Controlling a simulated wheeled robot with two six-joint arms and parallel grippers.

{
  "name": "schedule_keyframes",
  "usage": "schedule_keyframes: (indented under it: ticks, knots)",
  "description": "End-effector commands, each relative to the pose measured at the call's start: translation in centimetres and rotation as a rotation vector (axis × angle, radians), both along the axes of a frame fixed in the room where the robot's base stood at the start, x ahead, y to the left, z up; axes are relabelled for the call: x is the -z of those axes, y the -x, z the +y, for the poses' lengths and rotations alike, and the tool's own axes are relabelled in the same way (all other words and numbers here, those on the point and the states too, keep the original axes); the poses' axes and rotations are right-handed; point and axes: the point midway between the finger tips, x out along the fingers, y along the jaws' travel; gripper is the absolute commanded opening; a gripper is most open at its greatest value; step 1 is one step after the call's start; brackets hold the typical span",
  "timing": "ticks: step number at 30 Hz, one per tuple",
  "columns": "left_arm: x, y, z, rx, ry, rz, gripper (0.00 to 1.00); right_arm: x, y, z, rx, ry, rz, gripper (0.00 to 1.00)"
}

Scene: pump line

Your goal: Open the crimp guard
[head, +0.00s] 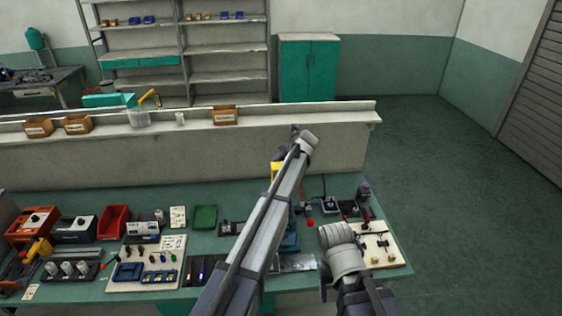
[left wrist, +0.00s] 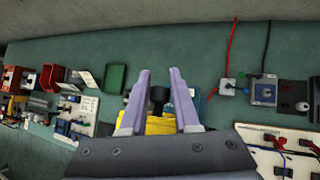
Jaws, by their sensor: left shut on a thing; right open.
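A yellow part, which looks like the crimp guard (left wrist: 160,125), shows between and below my left gripper's fingers in the left wrist view. A dark round knob (left wrist: 158,94) stands at its top, between the fingers. My left gripper (left wrist: 161,78) is shut on this knob. In the head view a bit of the yellow guard (head: 275,169) shows left of my left arm, which hides most of the crimp station. The guard's exact angle cannot be told. My right arm shows at the lower right of the head view, but its fingers do not show.
A green bench (head: 100,200) carries several bins and tool boards. A red bin (head: 114,222) and a green tray (head: 204,217) lie to the left. A pale board with levers (head: 395,250) lies at the right. A raised ledge (head: 330,111) runs behind. Floor is free at right.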

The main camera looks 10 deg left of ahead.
Motion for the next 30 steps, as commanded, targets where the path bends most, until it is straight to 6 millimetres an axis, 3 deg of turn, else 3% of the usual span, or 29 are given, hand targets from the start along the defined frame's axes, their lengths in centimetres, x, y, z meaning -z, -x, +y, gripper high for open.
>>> schedule_keyframes:
  ticks: [30]
  knots:
    - [0.73, -0.94, -0.08, 0.0, 0.038, 0.105, 0.0, -0.73, 0.01, 0.0, -0.001, 0.0, 0.0, 0.56]
